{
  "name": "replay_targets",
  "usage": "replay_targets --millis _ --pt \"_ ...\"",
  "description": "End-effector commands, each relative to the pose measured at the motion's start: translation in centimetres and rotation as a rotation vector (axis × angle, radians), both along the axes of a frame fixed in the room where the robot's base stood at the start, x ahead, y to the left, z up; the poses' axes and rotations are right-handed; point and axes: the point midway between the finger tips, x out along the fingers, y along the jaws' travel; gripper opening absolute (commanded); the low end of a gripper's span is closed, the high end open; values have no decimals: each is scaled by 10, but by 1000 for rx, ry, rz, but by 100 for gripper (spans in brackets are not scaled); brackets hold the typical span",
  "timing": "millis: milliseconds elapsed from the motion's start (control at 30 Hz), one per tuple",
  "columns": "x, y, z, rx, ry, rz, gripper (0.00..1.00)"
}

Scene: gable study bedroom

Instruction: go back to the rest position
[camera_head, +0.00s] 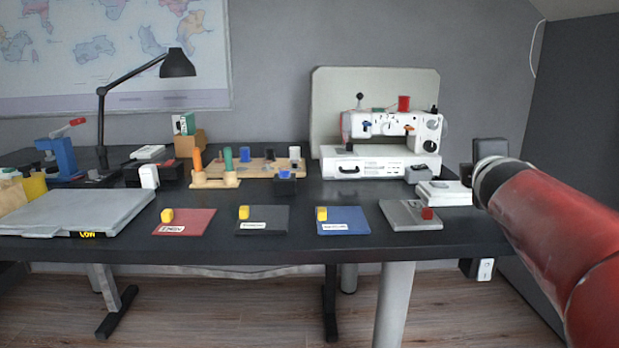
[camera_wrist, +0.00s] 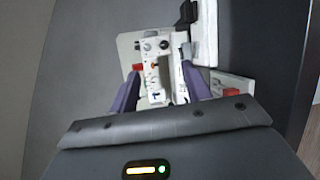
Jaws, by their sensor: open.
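My gripper (camera_wrist: 160,72) shows in the wrist view with its two purple fingers apart and nothing held between them. Beyond the fingers is the white sewing machine (camera_wrist: 158,70), seen from some distance. In the head view my red arm reaches in from the right edge over the right end of the desk (camera_head: 470,235). The gripper's fingers cannot be made out there. The sewing machine (camera_head: 395,135) stands at the back right of the desk, left of my arm.
Red (camera_head: 190,225), dark grey (camera_head: 270,222) and blue (camera_head: 352,222) mats each carry a yellow block. A grey plate (camera_head: 400,212) bears a red block (camera_head: 427,213). A large grey slab (camera_head: 70,208), a lamp (camera_head: 178,64) and a peg board (camera_head: 215,183) stand left. White boxes (camera_head: 445,192) lie near my arm.

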Motion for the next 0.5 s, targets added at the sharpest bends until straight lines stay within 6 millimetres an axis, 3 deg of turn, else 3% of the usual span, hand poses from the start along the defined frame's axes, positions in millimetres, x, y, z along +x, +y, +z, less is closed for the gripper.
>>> replay_targets --millis 67,300,500 --pt "-37 20 -21 253 14 -80 48" --pt "-161 89 -134 1016 176 -403 48" --pt "-241 141 -201 1375 343 -636 48"
